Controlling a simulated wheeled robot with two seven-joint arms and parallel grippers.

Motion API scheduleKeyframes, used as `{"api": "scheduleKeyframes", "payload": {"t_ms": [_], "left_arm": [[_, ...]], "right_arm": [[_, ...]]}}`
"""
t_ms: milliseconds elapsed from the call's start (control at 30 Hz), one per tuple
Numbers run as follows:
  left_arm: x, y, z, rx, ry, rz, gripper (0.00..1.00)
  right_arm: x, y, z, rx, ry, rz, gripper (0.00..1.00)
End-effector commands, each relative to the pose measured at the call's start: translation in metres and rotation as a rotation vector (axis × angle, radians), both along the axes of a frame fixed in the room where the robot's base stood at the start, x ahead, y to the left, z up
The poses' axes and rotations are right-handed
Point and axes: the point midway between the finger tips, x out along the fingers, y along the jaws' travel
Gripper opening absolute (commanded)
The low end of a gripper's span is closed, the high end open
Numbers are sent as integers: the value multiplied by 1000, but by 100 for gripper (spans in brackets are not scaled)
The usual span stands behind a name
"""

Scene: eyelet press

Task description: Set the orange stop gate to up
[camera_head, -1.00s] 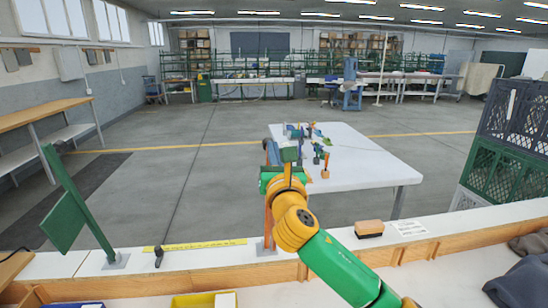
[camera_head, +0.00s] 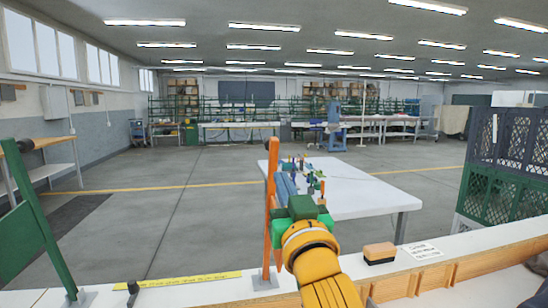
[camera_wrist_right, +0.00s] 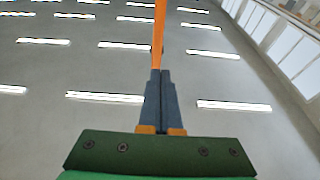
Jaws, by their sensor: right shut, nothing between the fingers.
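The orange stop gate (camera_head: 270,205) is a narrow orange bar standing nearly upright on a small grey base plate at the white bench's far side. In the right wrist view its bar (camera_wrist_right: 159,35) extends past the grey fingertips. My right gripper (camera_head: 285,186) is raised beside the bar, to its right, with its body in green and yellow. Its fingers (camera_wrist_right: 160,75) are shut together with nothing between them. I cannot tell whether they touch the bar. My left gripper is not in view.
A green post with a flat panel (camera_head: 25,240) leans at the left. A yellow strip (camera_head: 190,280) and a small black knob (camera_head: 132,290) lie left of the gate. An orange-and-black block (camera_head: 380,253) sits to the right. A white table (camera_head: 360,195) stands beyond.

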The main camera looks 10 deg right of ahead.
Motion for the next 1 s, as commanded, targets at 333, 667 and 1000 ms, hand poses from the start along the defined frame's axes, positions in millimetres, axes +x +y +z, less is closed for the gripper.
{"api": "scheduleKeyframes", "payload": {"t_ms": [333, 667, 1000], "left_arm": [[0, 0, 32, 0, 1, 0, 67], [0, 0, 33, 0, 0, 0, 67], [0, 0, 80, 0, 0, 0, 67]], "right_arm": [[60, -1, 21, -2, 2, -2, 0], [69, 0, 21, -2, -1, -1, 0], [98, -1, 44, -1, 65, -2, 0]]}}
